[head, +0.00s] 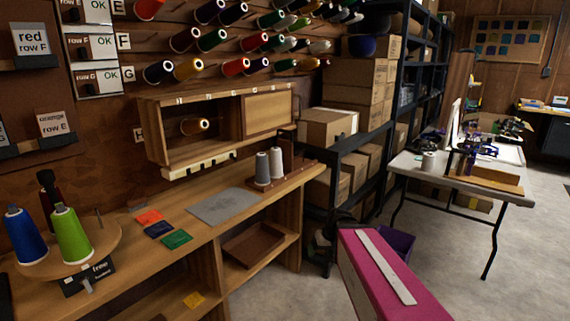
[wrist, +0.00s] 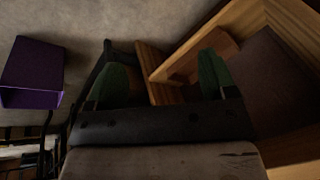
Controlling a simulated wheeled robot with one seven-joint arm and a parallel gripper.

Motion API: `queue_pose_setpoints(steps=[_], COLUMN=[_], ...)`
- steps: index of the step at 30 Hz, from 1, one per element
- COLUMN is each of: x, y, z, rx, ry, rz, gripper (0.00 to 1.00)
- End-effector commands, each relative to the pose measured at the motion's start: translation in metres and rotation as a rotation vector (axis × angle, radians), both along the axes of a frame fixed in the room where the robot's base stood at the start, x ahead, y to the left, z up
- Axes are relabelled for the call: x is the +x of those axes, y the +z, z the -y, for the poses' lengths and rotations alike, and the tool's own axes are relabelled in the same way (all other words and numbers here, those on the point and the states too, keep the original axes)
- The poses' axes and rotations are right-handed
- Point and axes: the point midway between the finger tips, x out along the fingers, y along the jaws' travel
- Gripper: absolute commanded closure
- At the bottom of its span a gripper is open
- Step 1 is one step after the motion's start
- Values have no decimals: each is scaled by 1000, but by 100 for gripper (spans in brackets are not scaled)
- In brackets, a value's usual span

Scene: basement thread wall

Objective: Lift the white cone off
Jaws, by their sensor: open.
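The white cone (head: 276,163) stands upright on a brown wooden strip at the right end of the workbench top. A grey cone (head: 262,169) stands just left of it, very close or touching. Neither cone shows in the wrist view. My gripper (wrist: 163,76) is open in the wrist view, its two green fingertips wide apart with nothing between them. I cannot make out the gripper in the head view. It faces wooden bench parts and the floor, away from the cones.
A purple bin (wrist: 32,72) is on the floor; it also shows in the head view (head: 398,243). A wooden wall cabinet (head: 180,159) hangs behind the bench. A black shelf rack with boxes (head: 325,128) stands right of the cones. A grey mat (head: 222,206) lies left of them.

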Motion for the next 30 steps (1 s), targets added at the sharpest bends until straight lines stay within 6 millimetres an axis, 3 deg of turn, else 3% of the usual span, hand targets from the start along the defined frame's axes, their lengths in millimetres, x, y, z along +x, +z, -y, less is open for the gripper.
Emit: queue_pose_setpoints(steps=[8,14,17,24,27,30], x=[44,87,118,186,202,212], y=[35,80,119,234,271,294], z=[-30,-56,-72,-96,-98,-98], rx=[152,290,375,523,546,556], ry=[121,229,293,386,393,388], rz=[158,353,513,963,1103,1195], gripper=[22,22,22,22,22,22])
